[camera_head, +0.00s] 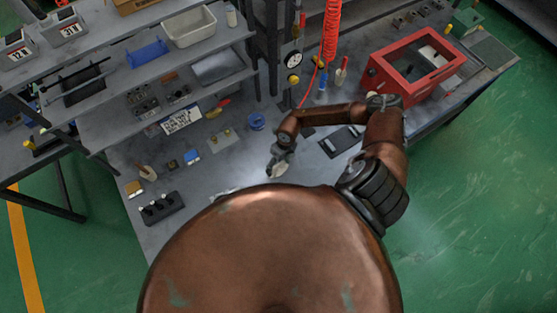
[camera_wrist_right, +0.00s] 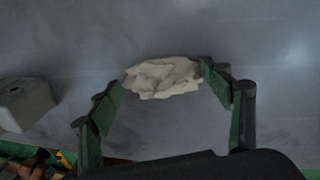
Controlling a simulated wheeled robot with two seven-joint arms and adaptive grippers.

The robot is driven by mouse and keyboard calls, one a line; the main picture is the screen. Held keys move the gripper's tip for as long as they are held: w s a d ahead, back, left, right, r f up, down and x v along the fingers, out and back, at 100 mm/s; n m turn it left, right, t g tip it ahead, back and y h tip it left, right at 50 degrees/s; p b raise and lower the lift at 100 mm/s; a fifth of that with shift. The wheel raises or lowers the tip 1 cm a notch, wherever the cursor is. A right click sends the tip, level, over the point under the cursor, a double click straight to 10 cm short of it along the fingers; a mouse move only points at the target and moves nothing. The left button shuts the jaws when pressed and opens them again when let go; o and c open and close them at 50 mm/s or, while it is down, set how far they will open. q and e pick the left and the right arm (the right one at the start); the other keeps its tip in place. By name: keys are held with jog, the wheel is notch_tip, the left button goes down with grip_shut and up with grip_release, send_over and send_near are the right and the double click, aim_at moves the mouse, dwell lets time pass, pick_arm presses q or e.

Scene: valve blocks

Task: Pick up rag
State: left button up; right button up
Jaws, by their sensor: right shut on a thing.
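The rag (camera_wrist_right: 163,77) is a crumpled off-white cloth. In the wrist view it lies between the green fingertips of my right gripper (camera_wrist_right: 165,85), which is shut on it. In the head view my right gripper (camera_head: 281,160) is low over the grey bench, and a small pale bit of the rag (camera_head: 277,171) shows at its tips. I cannot tell whether the rag touches the bench. My left gripper is not in view.
The grey bench (camera_head: 240,170) is mostly clear around the gripper. A blue spool (camera_head: 257,121) and a dark tablet-like plate (camera_head: 341,141) lie nearby. A black block with knobs (camera_head: 161,207) is at lower left, a red frame box (camera_head: 417,62) at right. Shelves stand behind.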

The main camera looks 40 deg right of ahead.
aim_at(278, 166)
jog(key=shift+r, duration=0.15)
jog(key=shift+r, duration=0.25)
notch_tip(278, 166, up, 2)
jog(key=shift+w+r+b, duration=0.1)
jog(key=shift+r+b, duration=0.1)
jog(key=shift+b, duration=0.55)
jog(key=s+a+r+b, duration=0.2)
jog(key=s+a+r, duration=0.3)
jog(key=s+r, duration=0.4)
jog(key=s, duration=0.4)
jog(key=shift+s+r+b, duration=0.15)
jog(key=shift+r+b, duration=0.2)
jog(key=shift+r, duration=0.05)
